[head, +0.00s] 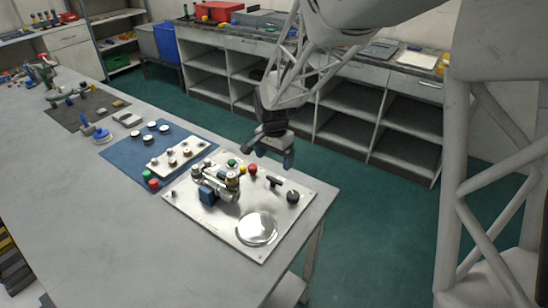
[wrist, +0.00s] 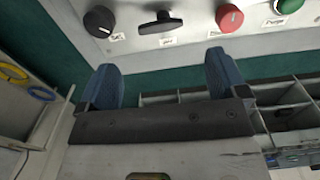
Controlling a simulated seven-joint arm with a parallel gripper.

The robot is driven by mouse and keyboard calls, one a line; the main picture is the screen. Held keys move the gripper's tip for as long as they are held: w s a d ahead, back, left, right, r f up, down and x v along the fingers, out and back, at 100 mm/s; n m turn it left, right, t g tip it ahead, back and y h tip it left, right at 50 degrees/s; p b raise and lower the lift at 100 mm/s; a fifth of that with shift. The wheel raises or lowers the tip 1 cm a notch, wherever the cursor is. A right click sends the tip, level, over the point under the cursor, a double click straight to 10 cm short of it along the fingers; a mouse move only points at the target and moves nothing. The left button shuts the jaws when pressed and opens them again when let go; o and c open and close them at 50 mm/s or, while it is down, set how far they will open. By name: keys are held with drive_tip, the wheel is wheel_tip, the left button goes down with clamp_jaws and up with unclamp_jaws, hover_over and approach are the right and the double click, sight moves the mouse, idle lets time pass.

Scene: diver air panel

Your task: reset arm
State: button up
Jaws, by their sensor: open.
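My gripper (head: 273,153) hangs in the air by the far right edge of the panel, above the floor side of the table. Its two blue-grey fingers (wrist: 164,88) stand wide apart in the wrist view, with nothing between them. The silver air panel (head: 215,222) lies on the table. It bears a black round knob (head: 293,197), a black T-handle (head: 275,181), a red knob (head: 252,169), a green knob (head: 232,163) and a brass and blue valve assembly (head: 214,187). The wrist view shows the black knob (wrist: 99,21), T-handle (wrist: 160,22), red knob (wrist: 229,18) and green knob (wrist: 288,5) beyond the fingers.
A blue mat (head: 127,160) with gauges and a fitting strip (head: 181,155) lies left of the panel. A shiny round dome (head: 257,229) sits at the panel's near end. Grey shelving (head: 340,120) stands behind, across open green floor (head: 370,215). The table's near left is bare.

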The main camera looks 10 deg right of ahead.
drive_tip(key=shift+s+r, duration=0.1)
drive_tip(key=s+d+r+n+t, duration=0.1)
drive_tip(key=s+d+r+n, duration=0.1)
drive_tip(key=s, duration=0.8)
drive_tip(key=s+d+r+n, duration=0.1)
drive_tip(key=s+r+n, duration=0.3)
drive_tip(key=s+r, duration=0.3)
drive_tip(key=s+d+r+n+t, duration=0.1)
drive_tip(key=s+r, duration=0.4)
drive_tip(key=s, duration=0.9)
drive_tip(key=shift+d+r+n+t, duration=0.25)
drive_tip(key=shift+d+n+t, duration=0.05)
drive_tip(key=shift+d+n, duration=0.65)
